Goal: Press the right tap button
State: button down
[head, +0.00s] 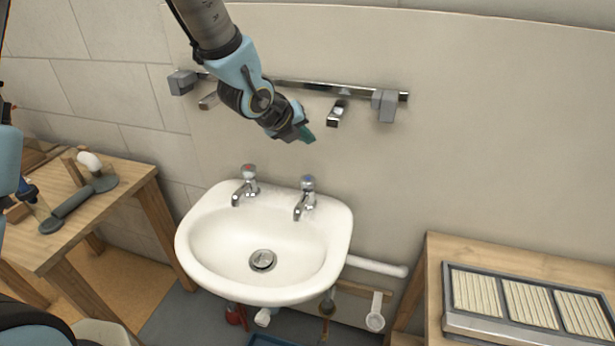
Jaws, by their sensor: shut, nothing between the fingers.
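The right tap (305,199) stands on the back rim of the white sink (197,246). It is chrome, and its round button (308,182) on top has a bluish mark. The left tap (245,187) is of the same kind, with a reddish mark on its top. My gripper (306,135) is shut and empty. Its teal fingertips show above the right tap's button in the picture, apart from it, in front of the wall below the chrome rail. Nothing hides the right tap's button.
A chrome rail (305,87) with grey end blocks (385,105) and a small spout (337,114) runs along the wall behind my arm. A wooden table (130,186) with tools stands left. Another table (470,247) bears a framed slatted panel (530,304) at right.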

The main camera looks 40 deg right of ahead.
jog(key=b, duration=0.5)
send_over(311, 178)
jog(key=a, duration=0.2)
notch_tip(311, 178, down, 8)
jog(key=shift+s+r, duration=0.1)
jog(key=shift+r, duration=0.1)
jog(key=shift+f+b, duration=0.6)
jog(key=shift+b, duration=0.2)
jog(key=shift+f, duration=0.15)
dwell(0.8)
jog(key=shift+f+b, duration=0.3)
jog(key=shift+b, duration=0.4)
jog(key=shift+f+b, duration=0.65)
jog(key=shift+b, duration=0.15)
dwell(0.7)
jog(key=shift+r, duration=0.1)
jog(key=shift+r+p, duration=0.65)
jog(key=shift+r, duration=0.35)
